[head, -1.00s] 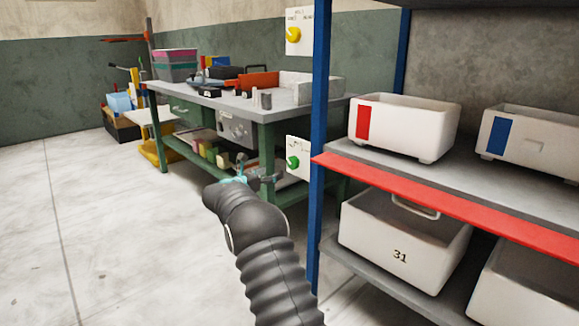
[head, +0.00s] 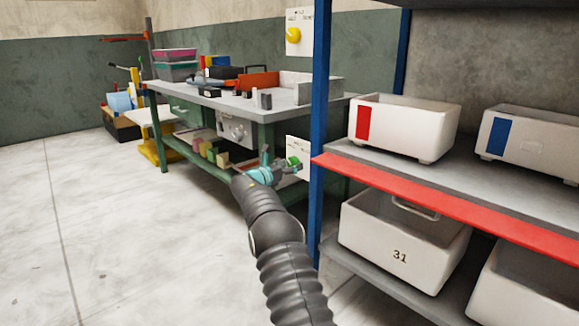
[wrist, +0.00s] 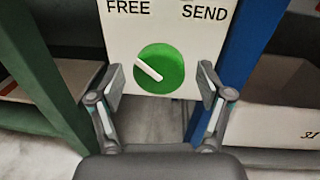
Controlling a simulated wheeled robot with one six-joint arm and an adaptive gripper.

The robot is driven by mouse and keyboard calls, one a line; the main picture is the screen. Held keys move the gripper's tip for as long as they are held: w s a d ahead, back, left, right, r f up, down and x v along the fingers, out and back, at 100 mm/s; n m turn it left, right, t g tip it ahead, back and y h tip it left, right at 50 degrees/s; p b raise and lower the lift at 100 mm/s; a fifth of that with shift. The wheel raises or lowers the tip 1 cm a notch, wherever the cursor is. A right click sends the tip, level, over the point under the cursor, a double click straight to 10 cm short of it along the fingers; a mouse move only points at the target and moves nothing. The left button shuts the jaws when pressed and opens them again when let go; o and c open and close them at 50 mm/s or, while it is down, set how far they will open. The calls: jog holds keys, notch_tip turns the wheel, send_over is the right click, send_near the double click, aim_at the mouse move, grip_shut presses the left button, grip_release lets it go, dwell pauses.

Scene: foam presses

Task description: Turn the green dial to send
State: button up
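The green dial (wrist: 160,69) sits on a white panel (wrist: 117,37) lettered FREE at upper left and SEND at upper right. Its white pointer bar runs from the middle toward the upper left, on the FREE side. My gripper (wrist: 160,82) is open in the wrist view, with one finger on each side of the dial's lower half and nothing held. I cannot tell how far the fingertips are from the panel. In the head view my gripper (head: 279,160) is in front of the panel and partly covers the green dial (head: 294,161).
A blue post (head: 319,130) stands right beside the panel, with a shelf of white bins (head: 404,127) to its right. A green workbench (head: 265,137) is behind and to the left. A second panel with a yellow dial (head: 293,35) is above. The floor at left is clear.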

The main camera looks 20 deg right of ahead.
jog(key=c, duration=1.1)
jog(key=shift+m+b, duration=0.4)
jog(key=shift+b, duration=0.05)
jog(key=m+b, duration=0.2)
jog(key=m, duration=0.1)
jog(key=shift+f+b, duration=0.2)
jog(key=shift+b, duration=0.1)
jog(key=m+h+b, duration=0.1)
jog(key=m+b, duration=0.2)
jog(key=m, duration=0.2)
jog(key=shift+w+m, duration=0.1)
jog(key=shift+m, duration=0.3)
jog(key=m+b, duration=0.1)
jog(key=m, duration=0.4)
jog(key=shift+r+m+g, duration=0.15)
jog(key=shift+m+g, duration=0.25)
jog(key=m, duration=0.5)
jog(key=shift+g+h, duration=0.3)
jog(key=shift+m, duration=0.5)
